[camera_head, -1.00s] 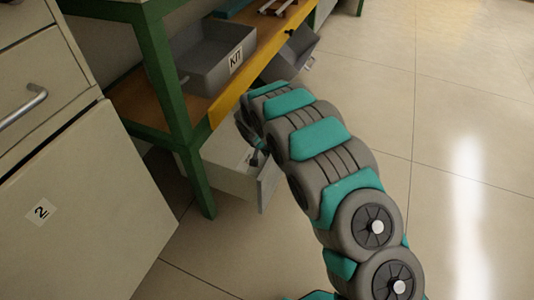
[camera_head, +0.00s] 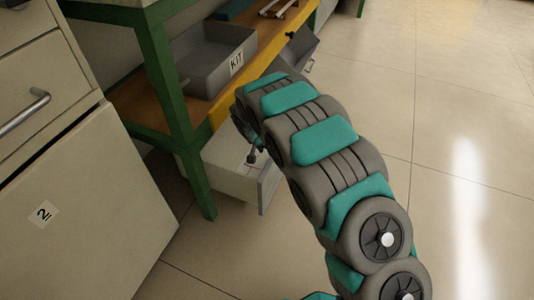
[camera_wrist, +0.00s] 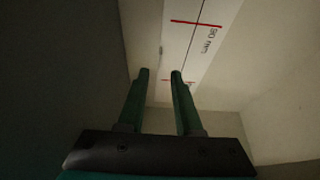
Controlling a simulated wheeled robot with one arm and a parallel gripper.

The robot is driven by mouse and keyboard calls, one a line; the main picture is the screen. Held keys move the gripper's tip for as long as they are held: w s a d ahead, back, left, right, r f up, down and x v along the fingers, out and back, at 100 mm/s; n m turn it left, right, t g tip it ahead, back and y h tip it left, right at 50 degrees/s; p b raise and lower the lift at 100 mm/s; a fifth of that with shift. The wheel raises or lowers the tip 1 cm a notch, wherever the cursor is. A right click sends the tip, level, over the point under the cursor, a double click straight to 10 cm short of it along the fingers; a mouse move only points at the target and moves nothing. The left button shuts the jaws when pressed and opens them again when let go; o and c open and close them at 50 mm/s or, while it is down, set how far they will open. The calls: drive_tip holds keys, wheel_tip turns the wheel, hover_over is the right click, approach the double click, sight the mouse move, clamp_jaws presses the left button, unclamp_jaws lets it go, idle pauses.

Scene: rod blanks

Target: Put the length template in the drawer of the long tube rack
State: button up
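The length template (camera_wrist: 187,45) is a pale strip with a dark line, red cross marks and "90 mm" print. In the wrist view it lies flat beyond my fingertips, between pale walls. My gripper (camera_wrist: 160,73) has two green fingers apart, with nothing seen held between them. In the head view, a pale drawer (camera_head: 225,180) stands open under the bench's lower shelf. My gripper's end (camera_head: 253,155) is over or inside it, partly hidden by my arm. A small light patch in the drawer there is too small to tell for sure.
A grey KIT bin (camera_head: 205,75) sits on the wooden lower shelf. A smaller grey bin (camera_head: 293,55) hangs by the yellow shelf edge. A green bench leg (camera_head: 175,100) stands left of the drawer. A cabinet marked 2 (camera_head: 95,205) is at left. The floor at right is clear.

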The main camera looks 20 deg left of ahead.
drive_tip(key=v, duration=0.7)
drive_tip(key=shift+r+p, duration=0.25)
drive_tip(key=shift+p, duration=0.05)
drive_tip(key=shift+s, duration=0.1)
idle(0.6)
